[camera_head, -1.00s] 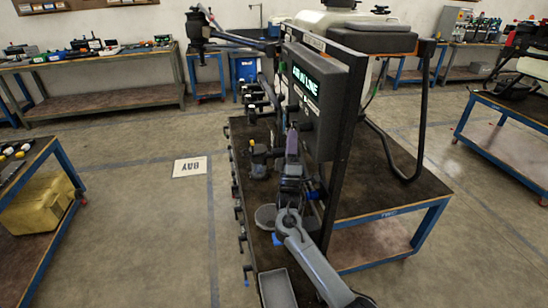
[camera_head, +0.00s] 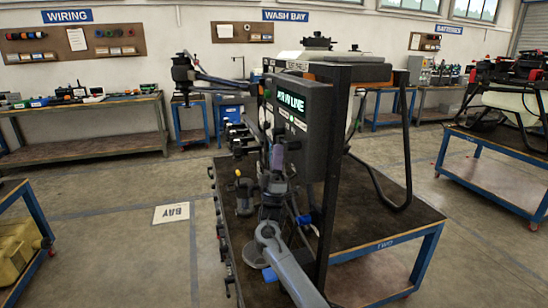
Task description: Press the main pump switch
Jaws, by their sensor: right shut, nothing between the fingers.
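A dark control panel (camera_head: 303,115) with a lit green display (camera_head: 290,99) is mounted on a black frame on the bench. Small marks and labels show below the display, but I cannot tell which part is the main pump switch. My right arm rises from the bottom of the view. My right gripper (camera_head: 279,134) is shut and empty, at the panel's left edge. I cannot tell whether its tips touch the panel.
The blue-framed bench (camera_head: 400,213) carries the frame and a pale tank (camera_head: 318,58). A black hose (camera_head: 408,150) loops down at the right. Small parts line the bench's left edge. Other workbenches (camera_head: 85,130) stand around, with clear floor between.

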